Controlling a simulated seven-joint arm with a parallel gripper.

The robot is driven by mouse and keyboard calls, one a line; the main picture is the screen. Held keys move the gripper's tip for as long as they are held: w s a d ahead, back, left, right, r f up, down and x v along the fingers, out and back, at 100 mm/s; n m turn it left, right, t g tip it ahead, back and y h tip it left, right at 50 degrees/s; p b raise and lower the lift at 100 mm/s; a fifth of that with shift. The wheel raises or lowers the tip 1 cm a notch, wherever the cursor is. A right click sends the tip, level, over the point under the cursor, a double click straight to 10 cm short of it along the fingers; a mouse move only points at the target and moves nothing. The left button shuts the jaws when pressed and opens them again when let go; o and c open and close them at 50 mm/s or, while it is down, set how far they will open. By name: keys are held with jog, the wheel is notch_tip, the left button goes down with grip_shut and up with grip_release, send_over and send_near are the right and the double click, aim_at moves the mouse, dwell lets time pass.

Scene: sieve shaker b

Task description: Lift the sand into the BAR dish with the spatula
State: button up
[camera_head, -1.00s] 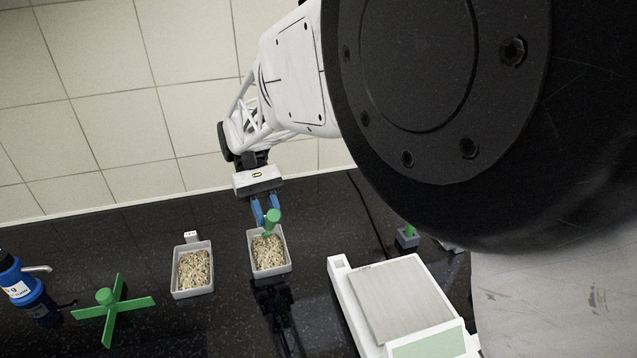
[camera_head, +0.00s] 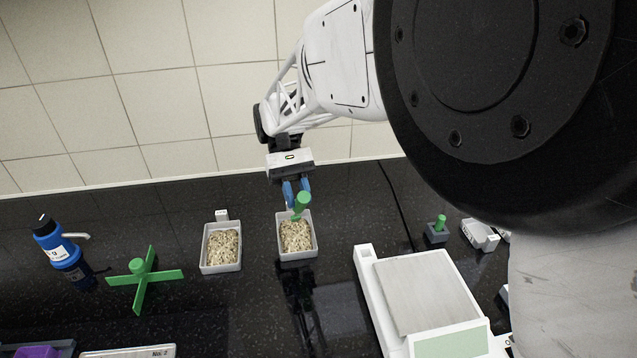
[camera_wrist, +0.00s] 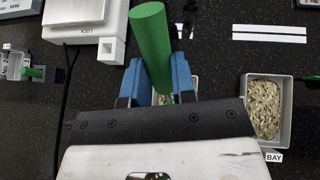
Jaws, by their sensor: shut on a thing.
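My gripper (camera_head: 296,194) has blue fingers shut on the green handle of the spatula (camera_head: 302,203). It stands over the right of two pale, sand-filled dishes (camera_head: 282,250). The handle also shows in the wrist view (camera_wrist: 151,45), tilted between the fingers (camera_wrist: 160,82). The spatula's lower end is hidden, so I cannot tell how deep it sits in the sand (camera_head: 297,237). The other filled dish (camera_head: 204,270) is on the left; in the wrist view this dish (camera_wrist: 285,140) has a card reading BAY. No BAR label is readable.
A white balance with a metal pan (camera_head: 425,290) stands at right front. A small grey block with a green peg (camera_head: 437,236) and a white dish (camera_head: 480,236) lie behind it. A green cross (camera_head: 140,280) and a blue bottle (camera_head: 68,258) are left. Dark counter lies between.

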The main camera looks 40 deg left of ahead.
jog(key=shift+d, duration=0.1)
jog(key=s+d+f+t+y, duration=0.1)
jog(key=d+y, duration=0.1)
jog(key=s+d+f+t+y, duration=0.1)
jog(key=s+f+t+y, duration=0.1)
jog(key=y, duration=0.1)
jog(key=shift+d+f, duration=0.25)
jog(key=shift+d, duration=0.15)
dwell(0.3)
jog(key=shift+f, duration=0.1)
jog(key=shift+s+d+f+t+y, duration=0.2)
jog(key=shift+d+f+t+y, duration=0.15)
jog(key=shift+f+t+y, duration=0.3)
jog(key=shift+s+d+f+t+y, duration=0.25)
jog(key=shift+f+t+y, duration=0.25)
jog(key=shift+f+y, duration=0.35)
jog(key=shift+s+d+f+t+y, duration=0.15)
jog(key=shift+d+f+t+y, duration=0.25)
jog(key=shift+f+t+y, duration=0.3)
jog(key=shift+g, duration=0.25)
jog(key=shift+r, duration=1.9)
